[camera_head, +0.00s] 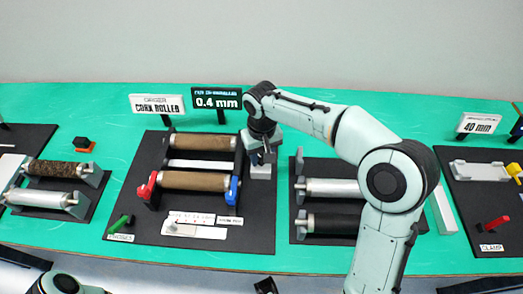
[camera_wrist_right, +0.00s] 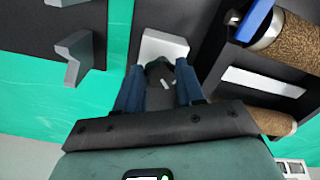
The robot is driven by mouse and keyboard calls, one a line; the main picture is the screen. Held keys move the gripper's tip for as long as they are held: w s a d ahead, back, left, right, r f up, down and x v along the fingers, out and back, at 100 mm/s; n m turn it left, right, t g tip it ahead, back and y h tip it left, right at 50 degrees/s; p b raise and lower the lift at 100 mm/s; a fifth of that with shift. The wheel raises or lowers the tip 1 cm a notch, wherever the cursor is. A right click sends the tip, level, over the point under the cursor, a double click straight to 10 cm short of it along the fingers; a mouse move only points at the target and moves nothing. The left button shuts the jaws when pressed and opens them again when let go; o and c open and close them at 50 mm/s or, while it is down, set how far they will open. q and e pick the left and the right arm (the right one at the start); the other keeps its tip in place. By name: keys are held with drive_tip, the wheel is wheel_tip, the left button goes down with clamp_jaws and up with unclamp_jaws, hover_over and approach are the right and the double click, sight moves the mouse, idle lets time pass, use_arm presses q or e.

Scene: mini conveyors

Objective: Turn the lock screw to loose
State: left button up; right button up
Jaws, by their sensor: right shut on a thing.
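My right gripper (camera_head: 262,152) reaches down over a small grey block (camera_head: 260,172) on the dark station board, right of the cork rollers. In the right wrist view, the gripper's two fingers (camera_wrist_right: 159,86) are closed on a dark knob, which I take to be the lock screw (camera_wrist_right: 158,68). The knob stands in front of the pale block (camera_wrist_right: 164,45). A light mark shows between the fingers. The knob is mostly hidden by the gripper in the head view. My left gripper is out of view; only part of an arm shows at bottom left.
Two cork rollers (camera_head: 195,181) lie left of my gripper, with a red lever (camera_head: 147,187) and a blue lever (camera_head: 233,190) at the near one. A "0.4 mm" sign (camera_head: 217,99) stands behind. Another roller station (camera_head: 332,188) is close on the right.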

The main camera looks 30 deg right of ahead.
drive_tip(key=n+p, duration=0.1)
drive_tip(key=n, duration=0.2)
drive_tip(key=n+p, duration=0.2)
drive_tip(key=n, duration=0.1)
drive_tip(key=shift+w+d+r, duration=0.1)
drive_tip(key=shift+d+r, duration=0.05)
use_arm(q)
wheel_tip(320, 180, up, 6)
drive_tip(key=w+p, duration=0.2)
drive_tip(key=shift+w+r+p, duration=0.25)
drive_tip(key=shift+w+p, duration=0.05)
use_arm(e)
drive_tip(key=n, duration=0.6)
drive_tip(key=shift+w+d, duration=0.1)
drive_tip(key=shift+n, duration=0.3)
drive_tip(key=o, duration=1)
drive_tip(key=shift+o, duration=0.2)
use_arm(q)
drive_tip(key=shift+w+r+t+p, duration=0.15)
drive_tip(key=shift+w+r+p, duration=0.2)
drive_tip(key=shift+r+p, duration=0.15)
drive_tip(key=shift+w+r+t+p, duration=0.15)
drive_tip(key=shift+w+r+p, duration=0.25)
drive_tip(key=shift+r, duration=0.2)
use_arm(e)
wheel_tip(320, 180, up, 13)
